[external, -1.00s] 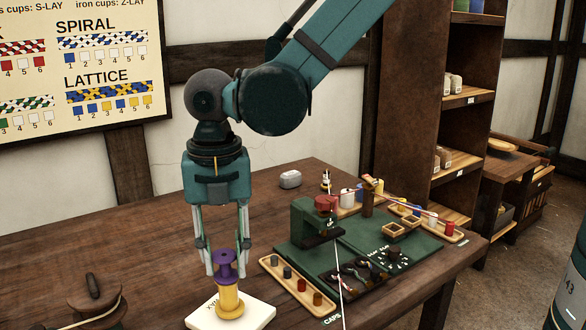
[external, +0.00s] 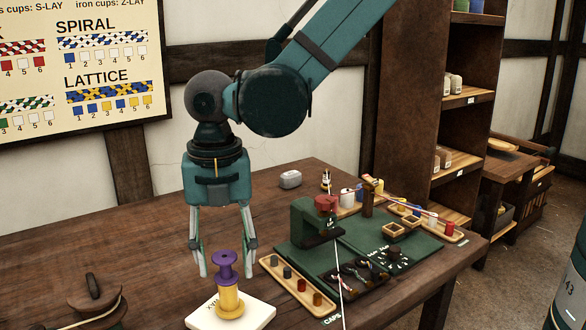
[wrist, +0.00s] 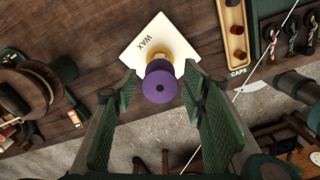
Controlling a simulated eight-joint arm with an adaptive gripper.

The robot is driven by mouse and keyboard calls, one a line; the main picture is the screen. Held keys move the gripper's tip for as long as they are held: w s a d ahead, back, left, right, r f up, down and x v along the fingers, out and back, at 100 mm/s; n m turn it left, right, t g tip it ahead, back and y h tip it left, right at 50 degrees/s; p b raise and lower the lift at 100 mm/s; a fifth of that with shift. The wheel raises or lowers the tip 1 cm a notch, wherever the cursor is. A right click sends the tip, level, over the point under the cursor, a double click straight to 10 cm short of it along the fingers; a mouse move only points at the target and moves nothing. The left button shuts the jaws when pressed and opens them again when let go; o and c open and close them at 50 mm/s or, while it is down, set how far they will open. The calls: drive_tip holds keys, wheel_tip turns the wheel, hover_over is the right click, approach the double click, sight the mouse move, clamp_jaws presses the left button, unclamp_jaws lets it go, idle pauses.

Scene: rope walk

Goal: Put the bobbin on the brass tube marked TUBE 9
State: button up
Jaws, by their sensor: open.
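A purple spool-shaped bobbin (external: 225,266) stands upright on a yellow spool-shaped piece (external: 229,301) on a white slab (external: 258,311) marked WAX. In the wrist view, the purple bobbin (wrist: 160,86) lies between my gripper's fingers, with gaps on both sides, and hides most of the yellow piece. My gripper (external: 226,268) points down, open and empty, with its fingers around the bobbin's top. I cannot make out a brass tube or a TUBE 9 mark in either view.
A wooden tray of caps (external: 296,284) lies close to the right of the slab. Beyond it is a green board (external: 360,242) with a stand and small parts. A wooden reel (external: 94,300) is at the front left. The table behind the slab is bare.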

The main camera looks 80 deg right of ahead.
sight(225, 256)
drive_tip(key=shift+r, duration=0.15)
wheel_tip(225, 256, up, 12)
idle(0.7)
idle(0.6)
